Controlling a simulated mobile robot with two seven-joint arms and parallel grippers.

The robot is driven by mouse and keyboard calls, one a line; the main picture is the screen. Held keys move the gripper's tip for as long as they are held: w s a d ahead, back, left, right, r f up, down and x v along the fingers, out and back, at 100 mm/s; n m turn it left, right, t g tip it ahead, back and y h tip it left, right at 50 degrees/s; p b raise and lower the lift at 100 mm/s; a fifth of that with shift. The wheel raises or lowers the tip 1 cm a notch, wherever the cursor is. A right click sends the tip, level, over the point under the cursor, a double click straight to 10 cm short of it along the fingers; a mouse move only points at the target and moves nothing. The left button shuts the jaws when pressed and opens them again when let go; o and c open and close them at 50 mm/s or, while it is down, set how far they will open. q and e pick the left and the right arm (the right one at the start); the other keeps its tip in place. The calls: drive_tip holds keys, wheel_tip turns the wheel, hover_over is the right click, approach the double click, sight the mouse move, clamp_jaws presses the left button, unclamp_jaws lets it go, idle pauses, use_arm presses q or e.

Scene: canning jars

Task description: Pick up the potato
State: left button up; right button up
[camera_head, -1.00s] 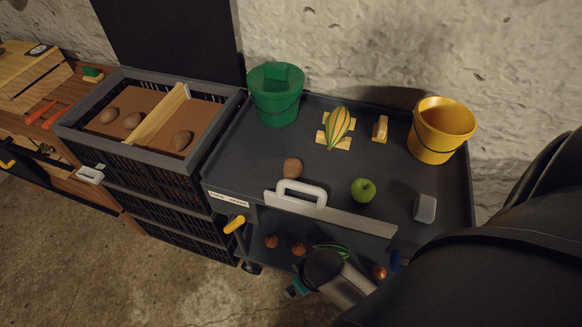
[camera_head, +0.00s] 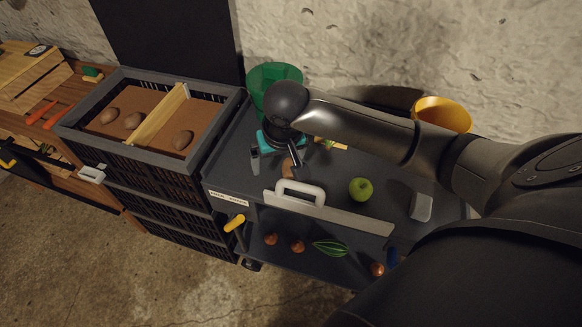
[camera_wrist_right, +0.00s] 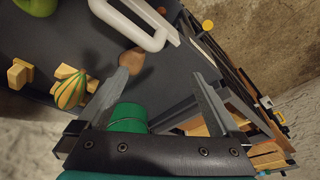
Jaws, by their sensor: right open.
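A brown potato (camera_head: 287,169) lies on the dark cart top, behind the white handle, partly hidden by a finger of my right gripper. My right gripper (camera_head: 275,161) is open above the cart, its fingers pointing down, one at the potato and one to the left of it. In the right wrist view, the potato (camera_wrist_right: 132,60) shows beyond the tip of the left finger, off to one side of the gap between the fingers (camera_wrist_right: 160,80). Nothing is held. I cannot tell whether the finger touches it. My left gripper is not in view.
The white-handled tool (camera_head: 330,208) lies along the cart's front, near a green apple (camera_head: 360,189) and a grey block (camera_head: 420,207). A green bucket (camera_head: 265,78) and yellow bucket (camera_head: 441,113) stand behind. A crate (camera_head: 228,98) with more potatoes is at left.

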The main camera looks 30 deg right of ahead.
drive_tip(key=w+d+r+m+h, duration=0.1)
drive_tip(key=w+d+r+m, duration=0.15)
drive_tip(key=d, duration=0.25)
drive_tip(key=b, duration=0.3)
approach(291, 163)
drive_tip(key=x, duration=0.5)
wheel_tip(291, 163, down, 5)
drive_tip(key=shift+r+b, duration=0.15)
drive_tip(key=shift+b, duration=0.45)
drive_tip(key=shift+w+d+f, duration=0.1)
drive_tip(key=shift+d+f, duration=0.05)
drive_tip(key=shift+f, duration=0.25)
drive_tip(key=shift+r, duration=0.1)
drive_tip(key=c, duration=0.9)
